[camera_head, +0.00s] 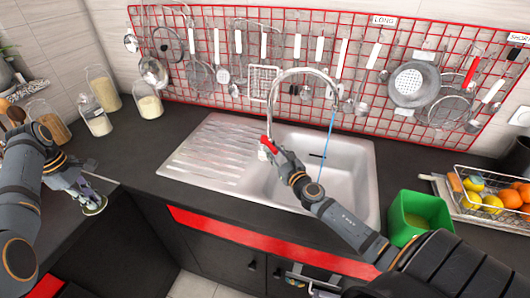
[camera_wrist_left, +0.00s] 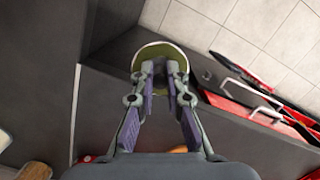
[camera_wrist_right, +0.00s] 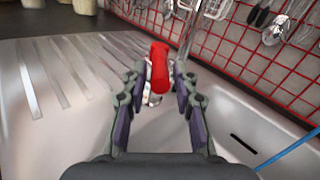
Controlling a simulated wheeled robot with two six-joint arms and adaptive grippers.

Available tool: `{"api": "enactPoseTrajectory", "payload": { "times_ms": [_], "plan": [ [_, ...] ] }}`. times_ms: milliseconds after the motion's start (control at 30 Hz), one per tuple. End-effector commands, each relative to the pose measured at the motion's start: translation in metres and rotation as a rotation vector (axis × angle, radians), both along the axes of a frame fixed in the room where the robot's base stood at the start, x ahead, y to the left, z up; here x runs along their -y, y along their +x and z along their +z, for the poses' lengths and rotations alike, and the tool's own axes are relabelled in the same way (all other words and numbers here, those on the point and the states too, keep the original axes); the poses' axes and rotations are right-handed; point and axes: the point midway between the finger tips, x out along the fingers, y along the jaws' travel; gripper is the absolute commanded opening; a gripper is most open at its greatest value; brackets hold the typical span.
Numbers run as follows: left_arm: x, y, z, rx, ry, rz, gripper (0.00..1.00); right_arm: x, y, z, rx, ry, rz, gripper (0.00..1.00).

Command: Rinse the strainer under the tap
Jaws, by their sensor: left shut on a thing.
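The strainer (camera_head: 95,207) is a round, pale greenish piece at the tip of my left gripper (camera_head: 78,190), low over the counter at the left, away from the sink. In the left wrist view the strainer (camera_wrist_left: 160,52) shows beyond the fingertips, which are shut on it; its handle is mostly hidden. The tap (camera_head: 300,72) arches over the sink, and a thin blue stream of water (camera_head: 326,140) falls from its spout. My right gripper (camera_head: 270,150) is at the tap's red lever (camera_head: 268,143). In the right wrist view the red lever (camera_wrist_right: 159,68) stands between the spread fingers.
The sink (camera_head: 345,165) has a ribbed drainer (camera_head: 210,150) on its left. A red grid (camera_head: 215,40) with hanging utensils backs the counter. Jars (camera_head: 150,105) stand at the back left. A green bin (camera_head: 405,215) and a fruit rack (camera_head: 470,210) are at the right.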

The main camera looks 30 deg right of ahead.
Motion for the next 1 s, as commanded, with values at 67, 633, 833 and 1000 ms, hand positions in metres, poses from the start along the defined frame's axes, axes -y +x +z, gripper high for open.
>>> {"api": "enactPoseTrajectory", "payload": {
  "times_ms": [67, 633, 833, 1000],
  "plan": [
    [0.000, 0.000, 0.000, 0.000, 0.000, 0.000, 0.00, 0.000, 0.000, 0.000, 0.000, 0.000, 0.000, 0.41],
    [0.000, 0.000, 0.000, 0.000, 0.000, 0.000, 0.00, -0.004, -0.051, -0.003, -0.009, -0.008, 0.001, 0.41],
    [0.000, 0.000, 0.000, 0.000, 0.000, 0.000, 0.00, -0.009, -0.093, -0.001, -0.006, -0.005, 0.006, 0.41],
    [0.000, 0.000, 0.000, 0.000, 0.000, 0.000, 0.00, -0.009, -0.113, -0.001, -0.004, -0.004, 0.001, 0.41]
  ]
}}
